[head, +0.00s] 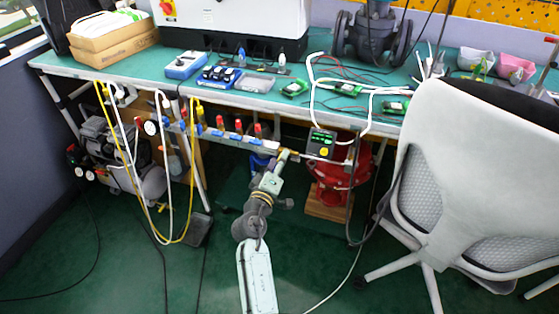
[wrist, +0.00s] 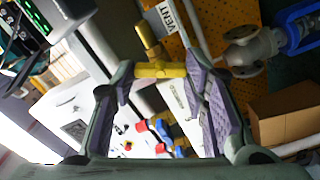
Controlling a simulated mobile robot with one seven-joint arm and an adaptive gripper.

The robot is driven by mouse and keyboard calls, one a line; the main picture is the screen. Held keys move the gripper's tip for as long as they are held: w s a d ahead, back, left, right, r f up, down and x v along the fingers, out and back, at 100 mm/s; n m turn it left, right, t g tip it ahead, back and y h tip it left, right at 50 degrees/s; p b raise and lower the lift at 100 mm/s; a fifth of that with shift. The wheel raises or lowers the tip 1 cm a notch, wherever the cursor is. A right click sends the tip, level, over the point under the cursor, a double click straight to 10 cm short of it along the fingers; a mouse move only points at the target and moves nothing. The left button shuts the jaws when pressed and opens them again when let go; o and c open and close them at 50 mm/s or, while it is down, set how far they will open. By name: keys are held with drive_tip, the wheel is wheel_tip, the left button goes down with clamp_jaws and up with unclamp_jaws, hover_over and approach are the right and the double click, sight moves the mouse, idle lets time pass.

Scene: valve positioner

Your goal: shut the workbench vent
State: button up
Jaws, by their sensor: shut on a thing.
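The workbench vent valve (wrist: 150,40) is a brass-yellow fitting with a yellow crossbar (wrist: 160,70), beside a white label reading VENT (wrist: 166,17) in the wrist view. My gripper (wrist: 159,72) has its purple-padded fingers on either side of the crossbar and is shut on it. In the head view my gripper (head: 285,157) reaches the right end of the pipe manifold under the bench's front edge. It hides most of the vent there, and I cannot tell how far the vent is turned.
A row of red and blue valve handles (head: 238,127) lies left of my gripper. A positioner with a lit display (head: 322,142) and a red valve body (head: 340,187) are close on the right. A grey chair (head: 470,170) stands further right; hoses hang left.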

drive_tip(key=n+p, duration=0.1)
drive_tip(key=n, duration=0.4)
drive_tip(key=shift+a+r+p, duration=0.1)
drive_tip(key=shift+p, duration=0.25)
drive_tip(key=shift+n, duration=0.3)
drive_tip(key=o, duration=1.2)
drive_tip(key=shift+c, duration=0.2)
drive_tip(key=v, duration=0.7)
drive_tip(key=shift+s, duration=0.2)
